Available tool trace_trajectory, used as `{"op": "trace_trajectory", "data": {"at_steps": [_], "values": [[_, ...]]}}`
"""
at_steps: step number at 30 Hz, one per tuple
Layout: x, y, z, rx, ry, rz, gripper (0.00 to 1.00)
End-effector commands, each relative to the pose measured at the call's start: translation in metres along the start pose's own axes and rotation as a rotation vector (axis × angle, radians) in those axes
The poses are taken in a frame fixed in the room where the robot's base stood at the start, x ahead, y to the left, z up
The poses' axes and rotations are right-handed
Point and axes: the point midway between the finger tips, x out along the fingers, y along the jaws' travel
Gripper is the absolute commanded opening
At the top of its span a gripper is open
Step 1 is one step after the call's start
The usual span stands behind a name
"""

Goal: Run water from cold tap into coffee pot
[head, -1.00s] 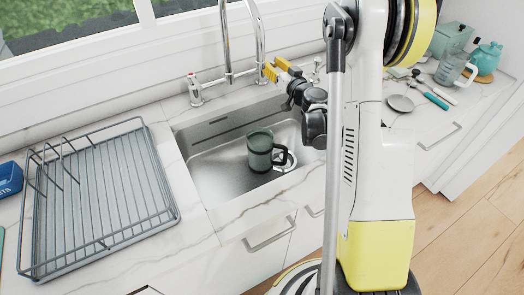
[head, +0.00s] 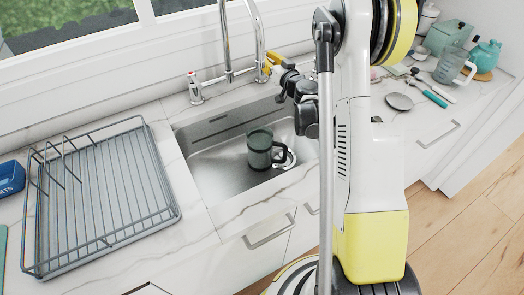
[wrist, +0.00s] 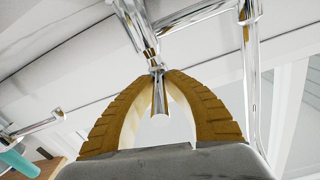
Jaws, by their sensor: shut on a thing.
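The coffee pot (head: 259,150), dark green and see-through with a black handle, stands upright in the steel sink (head: 225,170). The chrome spout (head: 226,45) hangs above the sink, left of the pot; I see no stream of water. My gripper (head: 268,66) is by the faucet, with part of it hidden behind its own links. In the wrist view its two yellow fingers (wrist: 160,78) are shut around a slim chrome piece (wrist: 158,105), which appears to be the cold tap's handle. The red-marked tap (head: 194,90) stands to the left.
A wire dish rack (head: 110,195) fills the counter left of the sink. A blue box (head: 10,178) lies at the far left. On the right counter are a glass jug (head: 449,66), a teal kettle (head: 486,55) and several utensils.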

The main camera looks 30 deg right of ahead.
Motion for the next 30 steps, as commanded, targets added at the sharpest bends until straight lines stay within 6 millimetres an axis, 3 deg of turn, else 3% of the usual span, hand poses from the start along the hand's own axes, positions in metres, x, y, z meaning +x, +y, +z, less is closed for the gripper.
{"op": "trace_trajectory", "data": {"at_steps": [17, 30], "values": [[0.0004, 0.0003, -0.0005, 0.001, 0.0, -0.003, 0.0], [0.0009, 0.0036, -0.0012, 0.001, -0.023, -0.118, 0.0]]}}
